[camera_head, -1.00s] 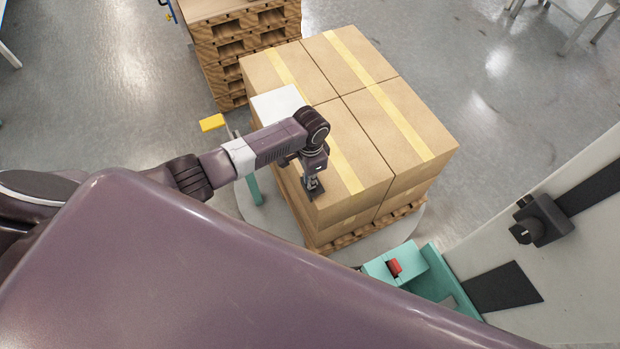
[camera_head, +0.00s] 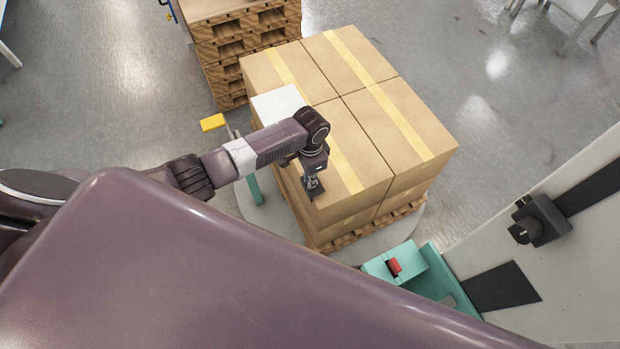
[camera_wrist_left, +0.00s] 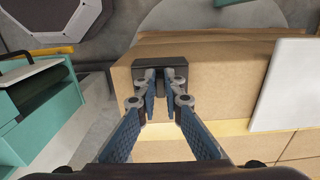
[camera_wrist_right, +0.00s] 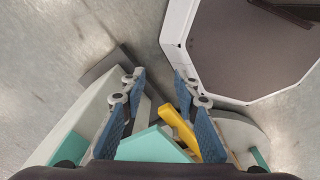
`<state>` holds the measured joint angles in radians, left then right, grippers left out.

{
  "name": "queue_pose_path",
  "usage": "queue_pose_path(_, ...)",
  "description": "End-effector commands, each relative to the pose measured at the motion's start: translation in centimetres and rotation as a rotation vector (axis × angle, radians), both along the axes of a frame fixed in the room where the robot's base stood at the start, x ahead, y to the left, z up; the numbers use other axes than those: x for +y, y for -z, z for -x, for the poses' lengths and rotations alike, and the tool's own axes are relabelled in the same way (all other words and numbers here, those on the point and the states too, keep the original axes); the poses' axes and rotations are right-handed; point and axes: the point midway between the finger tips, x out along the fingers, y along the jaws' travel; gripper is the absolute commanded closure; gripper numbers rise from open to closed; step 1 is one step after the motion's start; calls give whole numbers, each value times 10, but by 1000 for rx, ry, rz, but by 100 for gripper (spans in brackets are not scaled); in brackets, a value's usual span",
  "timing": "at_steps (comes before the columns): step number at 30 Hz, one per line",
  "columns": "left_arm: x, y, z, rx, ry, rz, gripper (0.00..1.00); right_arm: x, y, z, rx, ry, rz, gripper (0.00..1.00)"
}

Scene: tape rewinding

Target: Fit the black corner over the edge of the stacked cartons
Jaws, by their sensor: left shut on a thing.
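The stacked cartons (camera_head: 380,150) stand as a block with yellow tape strips on top. My left gripper (camera_head: 314,190) is at their near left top edge. In the left wrist view, my left gripper (camera_wrist_left: 160,76) is shut on the black corner (camera_wrist_left: 160,64), which lies at the carton's edge (camera_wrist_left: 220,68). The fingers hide part of the corner, and I cannot tell whether it touches the carton. My right gripper (camera_wrist_right: 155,90) shows in the right wrist view with its fingers apart and nothing between them.
A white sheet (camera_head: 278,103) lies on the cartons' left side. The cartons rest on a wooden pallet (camera_head: 400,212) on a round grey plate (camera_head: 395,235). A stack of pallets (camera_head: 245,45) stands behind. A teal unit (camera_head: 400,262) with a red part is at the near right.

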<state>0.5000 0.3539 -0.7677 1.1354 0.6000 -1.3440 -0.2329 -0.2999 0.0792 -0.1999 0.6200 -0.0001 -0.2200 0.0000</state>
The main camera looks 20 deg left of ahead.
Motion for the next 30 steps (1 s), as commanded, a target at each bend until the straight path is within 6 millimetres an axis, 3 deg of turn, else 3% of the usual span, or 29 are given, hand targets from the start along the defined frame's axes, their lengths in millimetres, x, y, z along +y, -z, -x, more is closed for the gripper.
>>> queue_pose_path(19, 0, 14, 0, 0, 0, 0, 100, 0, 9, 0, 0, 0, 0, 72)
queue_pose_path(20, 0, 13, 0, 0, 0, 0, 89, 0, 8, 0, 0, 0, 0, 72)
queue_pose_path(24, 0, 12, 0, 0, 0, 0, 73, 0, 8, 0, 0, 0, 0, 72)
queue_pose_path(30, 0, 12, 0, 0, 0, 0, 72, 0, 8, 0, 0, 0, 0, 72)
